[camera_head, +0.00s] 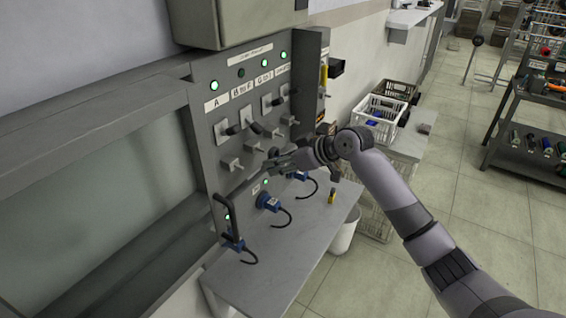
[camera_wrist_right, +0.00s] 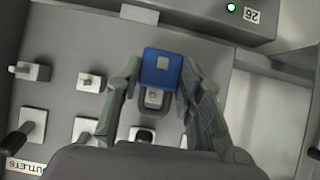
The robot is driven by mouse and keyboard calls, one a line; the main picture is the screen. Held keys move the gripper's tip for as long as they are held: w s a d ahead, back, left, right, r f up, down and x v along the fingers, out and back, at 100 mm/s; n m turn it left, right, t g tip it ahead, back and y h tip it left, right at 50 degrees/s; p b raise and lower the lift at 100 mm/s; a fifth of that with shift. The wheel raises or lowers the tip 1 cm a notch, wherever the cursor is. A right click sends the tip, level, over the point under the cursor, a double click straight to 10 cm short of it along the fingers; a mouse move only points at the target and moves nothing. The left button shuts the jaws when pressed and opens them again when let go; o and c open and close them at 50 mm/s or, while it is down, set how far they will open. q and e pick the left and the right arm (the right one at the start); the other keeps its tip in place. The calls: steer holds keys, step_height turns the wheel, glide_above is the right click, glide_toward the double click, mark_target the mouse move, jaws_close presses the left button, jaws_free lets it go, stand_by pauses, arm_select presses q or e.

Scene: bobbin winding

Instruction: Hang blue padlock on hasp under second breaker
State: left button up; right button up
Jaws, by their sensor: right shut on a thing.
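The blue padlock (camera_wrist_right: 161,67) is between the two fingers of my right gripper (camera_wrist_right: 158,82) in the wrist view, and the fingers are shut on it. Its grey shackle shows around the outline of a pale square hasp (camera_wrist_right: 153,98); I cannot tell whether it is through the hasp or only in front of it. Counted from panel A, this hasp is under the second breaker (camera_wrist_right: 140,134). In the head view my right gripper (camera_head: 284,160) is at the lower part of the grey panel (camera_head: 222,112), and the padlock cannot be made out there. My left gripper is not in view.
Other hasps (camera_wrist_right: 90,82) stick out alongside. Blue plugs (camera_head: 268,202) with black hooked cables are below, above a grey bench (camera_head: 290,255). A yellow-black item (camera_head: 332,196) stands on the bench.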

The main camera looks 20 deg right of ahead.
steer(key=shift+w+a, duration=0.65)
steer(key=shift+w, duration=0.15)
steer(key=shift+w+a, duration=0.25)
steer(key=shift+w, duration=0.05)
stand_by(0.3)
steer(key=shift+w+a, duration=0.45)
steer(key=shift+w, duration=0.15)
steer(key=shift+f, duration=0.55)
stand_by(0.7)
steer(key=o, duration=1.4)
